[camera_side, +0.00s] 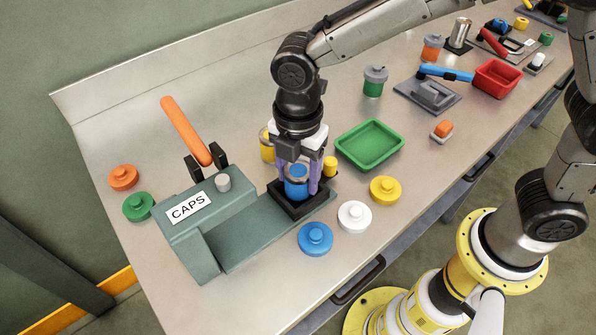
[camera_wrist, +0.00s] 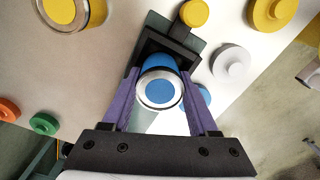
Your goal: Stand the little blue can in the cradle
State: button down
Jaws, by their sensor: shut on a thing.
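The little blue can (camera_side: 296,188) stands upright at the black square cradle (camera_side: 293,208) on the low plate of the green CAPS machine. My gripper (camera_side: 298,180) points down over the cradle, its purple fingers shut on the can's two sides. In the wrist view the blue can (camera_wrist: 160,87) shows its silver rim and blue top between the fingers (camera_wrist: 163,100). The cradle (camera_wrist: 165,50) shows behind the can there. The can's lower end is hidden by the cradle wall, so I cannot tell whether it touches the bottom.
The CAPS machine (camera_side: 190,207) with its orange lever (camera_side: 185,130) stands left of the cradle. A yellow can (camera_side: 267,146) stands behind my gripper. Blue (camera_side: 315,238), white (camera_side: 354,216) and yellow (camera_side: 385,189) caps lie to the right, near a green tray (camera_side: 369,162).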

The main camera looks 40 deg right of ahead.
grip_release()
dwell(0.4)
jog(key=shift+r, duration=4.55)
